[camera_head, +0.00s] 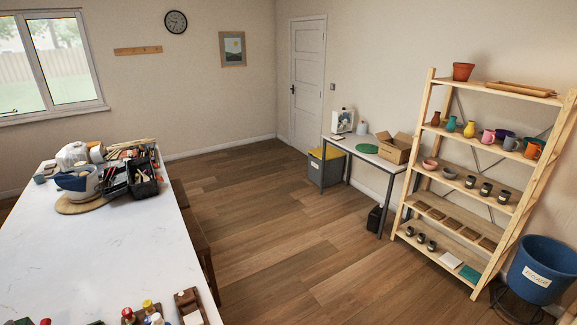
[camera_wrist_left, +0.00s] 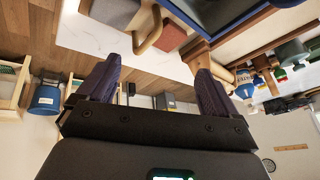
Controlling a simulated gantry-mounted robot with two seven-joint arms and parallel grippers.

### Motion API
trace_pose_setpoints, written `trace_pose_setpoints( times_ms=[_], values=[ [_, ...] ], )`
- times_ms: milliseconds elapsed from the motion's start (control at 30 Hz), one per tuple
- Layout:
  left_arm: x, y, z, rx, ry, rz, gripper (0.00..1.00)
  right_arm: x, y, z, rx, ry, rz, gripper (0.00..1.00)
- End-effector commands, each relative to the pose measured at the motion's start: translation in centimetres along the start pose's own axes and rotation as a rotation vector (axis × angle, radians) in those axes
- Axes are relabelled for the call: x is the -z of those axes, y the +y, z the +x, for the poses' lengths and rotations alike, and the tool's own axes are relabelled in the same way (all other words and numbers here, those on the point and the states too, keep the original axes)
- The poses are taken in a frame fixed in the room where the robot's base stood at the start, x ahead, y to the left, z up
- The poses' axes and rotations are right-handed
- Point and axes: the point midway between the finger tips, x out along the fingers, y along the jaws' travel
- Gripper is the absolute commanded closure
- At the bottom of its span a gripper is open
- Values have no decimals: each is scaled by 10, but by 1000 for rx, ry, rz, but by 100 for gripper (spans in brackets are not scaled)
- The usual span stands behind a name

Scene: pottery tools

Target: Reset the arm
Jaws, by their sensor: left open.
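My left gripper (camera_wrist_left: 158,66) shows in the left wrist view, its two dark fingers spread wide apart. I see nothing held between the fingers. A wooden piece lies just beyond the right-hand finger, and I cannot tell whether they touch. Neither gripper shows in the head view, and my right gripper is in no view. The white worktable (camera_head: 100,245) fills the left of the head view. Its pale top also shows beyond the fingers in the wrist view (camera_wrist_left: 150,66).
A wooden shelf (camera_head: 437,152) with pottery and a blue bin (camera_head: 540,272) stand at right. The middle floor (camera_head: 270,225) is clear.

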Motion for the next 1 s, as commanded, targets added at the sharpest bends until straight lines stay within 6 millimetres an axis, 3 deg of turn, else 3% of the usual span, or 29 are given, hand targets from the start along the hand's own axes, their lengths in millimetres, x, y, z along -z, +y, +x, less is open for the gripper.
trace_pose_setpoints(
  times_ms=[167,233,700,1000],
  values=[
    [-63,8,-16,-46,-180,-352,7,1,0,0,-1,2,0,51],
    [-55,3,-36,-44,-186,-367,7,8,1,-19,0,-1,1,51],
    [-10,-18,-124,-43,-182,-354,7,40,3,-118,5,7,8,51],
    [0,-23,-145,-43,-181,-353,7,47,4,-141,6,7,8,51]
  ],
)
